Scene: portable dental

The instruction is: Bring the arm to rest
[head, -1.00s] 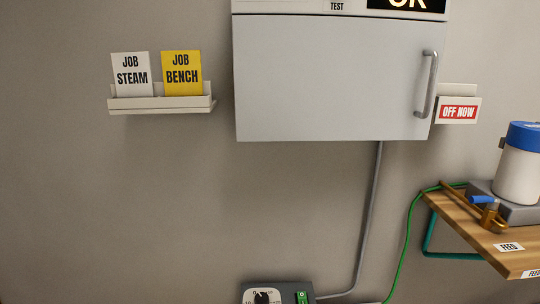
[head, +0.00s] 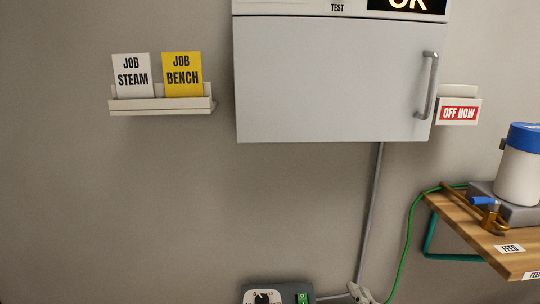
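A pale grey part, apparently the tip of my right gripper (head: 360,293), shows at the bottom edge, right of centre. It is small and cut off by the frame, so I cannot tell whether it is open or shut, or whether it holds anything. It appears in front of the grey conduit and near the green hose. My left gripper is not in view.
A grey wall cabinet (head: 330,80) has a vertical handle (head: 427,85). A card rack (head: 160,105) hangs left. A dial box (head: 270,294) with a green switch (head: 302,298) is below. A wooden shelf (head: 465,225) with a blue-lidded canister (head: 520,170) and green hose (head: 405,245) is right.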

